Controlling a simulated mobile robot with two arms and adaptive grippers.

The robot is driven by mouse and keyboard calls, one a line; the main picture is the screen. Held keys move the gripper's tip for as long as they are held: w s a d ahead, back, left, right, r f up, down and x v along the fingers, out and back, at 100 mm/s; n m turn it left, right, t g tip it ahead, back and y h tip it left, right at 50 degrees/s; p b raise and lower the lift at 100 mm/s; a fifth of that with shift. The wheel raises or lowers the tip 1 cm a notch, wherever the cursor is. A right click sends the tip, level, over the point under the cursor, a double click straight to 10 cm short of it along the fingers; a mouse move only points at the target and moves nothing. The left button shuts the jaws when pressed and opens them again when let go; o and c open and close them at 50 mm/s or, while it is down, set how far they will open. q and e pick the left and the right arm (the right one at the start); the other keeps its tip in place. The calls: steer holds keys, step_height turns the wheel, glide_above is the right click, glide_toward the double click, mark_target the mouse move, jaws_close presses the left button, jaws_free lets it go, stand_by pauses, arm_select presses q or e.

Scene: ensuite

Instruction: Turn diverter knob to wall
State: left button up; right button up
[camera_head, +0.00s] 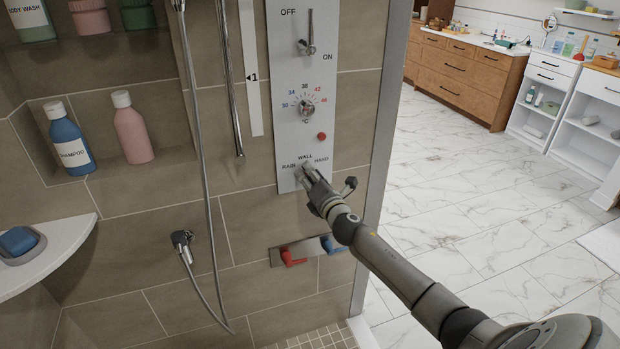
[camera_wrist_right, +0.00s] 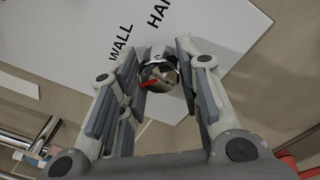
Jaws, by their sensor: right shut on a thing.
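The diverter knob (camera_wrist_right: 158,75) is a small shiny round knob low on the white control panel (camera_head: 291,95), below the labels RAIN, WALL and HAND. My right gripper (camera_head: 305,174) reaches it from the lower right in the head view and hides most of it there. In the right wrist view my gripper (camera_wrist_right: 160,78) has one finger on each side of the knob, shut on it. A red mark shows on the knob's lower left in that view, away from the WALL label. RAIN is hidden there. My left gripper is not in view.
Above the knob are a red button (camera_head: 321,136), the temperature dial (camera_head: 304,108) and the ON/OFF lever (camera_head: 306,46). A shower hose (camera_head: 197,130) hangs left of the panel. Red (camera_head: 291,257) and blue (camera_head: 329,246) handles sit below. Open marble floor lies right.

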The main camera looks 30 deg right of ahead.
steer(key=m+b, duration=0.1)
steer(key=m, duration=0.4)
steer(key=shift+a+f+m, duration=0.1)
steer(key=shift+f+m, duration=0.05)
steer(key=shift+m, duration=2.45)
steer(key=o, duration=1)
steer(key=shift+t, duration=0.3)
steer(key=s, duration=0.4)
steer(key=s+a, duration=0.1)
steer(key=s, duration=0.2)
steer(key=s+a, duration=0.1)
steer(key=s, duration=0.3)
steer(key=shift+s+a+f, duration=0.15)
steer(key=shift+s+a, duration=0.1)
steer(key=shift+s, duration=0.1)
steer(key=shift+f, duration=0.1)
